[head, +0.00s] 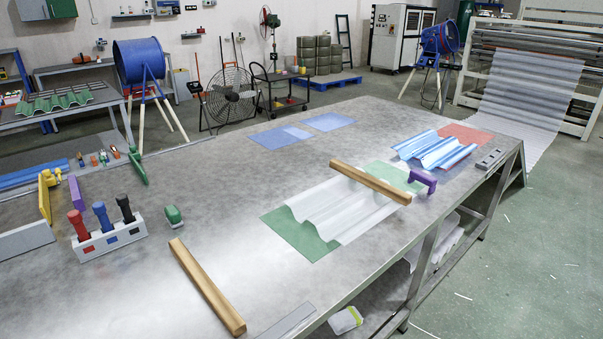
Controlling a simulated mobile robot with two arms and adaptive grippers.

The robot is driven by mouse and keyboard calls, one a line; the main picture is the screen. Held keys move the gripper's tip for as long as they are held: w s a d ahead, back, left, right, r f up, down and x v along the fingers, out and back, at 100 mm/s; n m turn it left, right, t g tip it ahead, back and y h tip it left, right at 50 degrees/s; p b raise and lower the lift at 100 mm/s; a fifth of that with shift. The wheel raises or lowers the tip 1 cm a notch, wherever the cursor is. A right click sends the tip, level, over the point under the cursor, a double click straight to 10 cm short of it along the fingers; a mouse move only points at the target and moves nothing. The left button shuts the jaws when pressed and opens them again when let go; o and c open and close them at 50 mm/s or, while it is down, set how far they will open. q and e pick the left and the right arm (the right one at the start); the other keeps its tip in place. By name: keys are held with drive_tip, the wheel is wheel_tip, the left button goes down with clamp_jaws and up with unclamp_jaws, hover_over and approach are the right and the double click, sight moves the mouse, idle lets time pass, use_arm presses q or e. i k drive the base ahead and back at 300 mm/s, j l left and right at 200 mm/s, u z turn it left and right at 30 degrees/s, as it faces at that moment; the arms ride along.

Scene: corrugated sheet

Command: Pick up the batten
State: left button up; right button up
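A wooden batten (207,287) lies flat and bare on the metal table (210,215), near its front edge. A second wooden batten (371,182) lies across the far end of a white translucent corrugated sheet (345,209). That sheet rests partly over a green mat (302,233). Neither of my grippers shows in the head view, and nothing is seen holding either batten.
A purple-handled tool (423,180) sits beside the second batten. A blue corrugated sheet (434,150) lies on a red mat (466,133) at the back right. A rack (108,240) of coloured handles stands at left. A grey strip (287,322) lies right of the front batten.

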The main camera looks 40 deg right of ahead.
sight(403, 198)
drive_tip(key=l+u, duration=0.2)
drive_tip(key=l, duration=0.25)
drive_tip(key=l+u, duration=0.2)
drive_tip(key=l, duration=0.3)
drive_tip(key=k+l+u, duration=0.2)
drive_tip(key=l, duration=0.25)
drive_tip(key=l+u, duration=0.2)
drive_tip(key=l, duration=0.25)
drive_tip(key=k+l+u, duration=0.2)
drive_tip(key=l, duration=0.2)
drive_tip(key=k+l+u, duration=0.2)
drive_tip(key=l, duration=0.25)
drive_tip(key=i, duration=0.05)
